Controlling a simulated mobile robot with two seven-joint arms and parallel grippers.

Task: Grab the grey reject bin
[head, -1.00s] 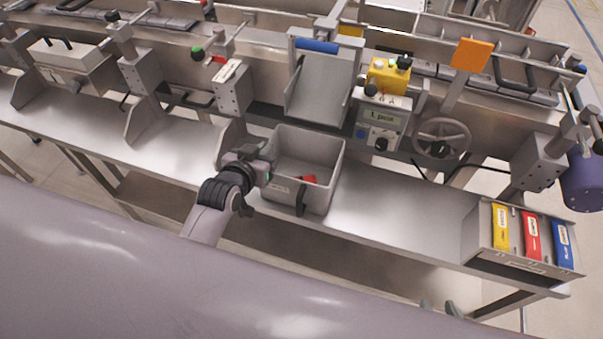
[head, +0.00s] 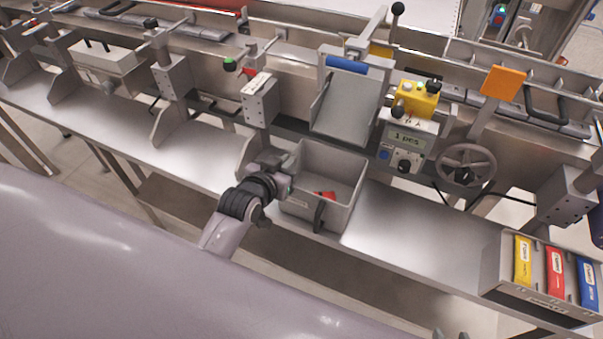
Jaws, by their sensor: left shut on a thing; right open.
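The grey reject bin (head: 342,212) stands upright on the metal bench below the chute, with a dark handle on its front wall. A small red item (head: 326,195) lies inside it. My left gripper (head: 283,180) is at the bin's left side and shut on its wall; the fingertips are partly hidden. Only the grey tips of my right gripper (head: 450,334) show at the bottom edge, apart and empty, well away from the bin.
A metal chute (head: 345,112) rises right behind the bin. A control box (head: 403,150) and handwheel (head: 467,165) are to its right. A rack (head: 498,262) with yellow, red and blue packets stands at the bench's right end. The bench (head: 400,225) between bin and rack is clear.

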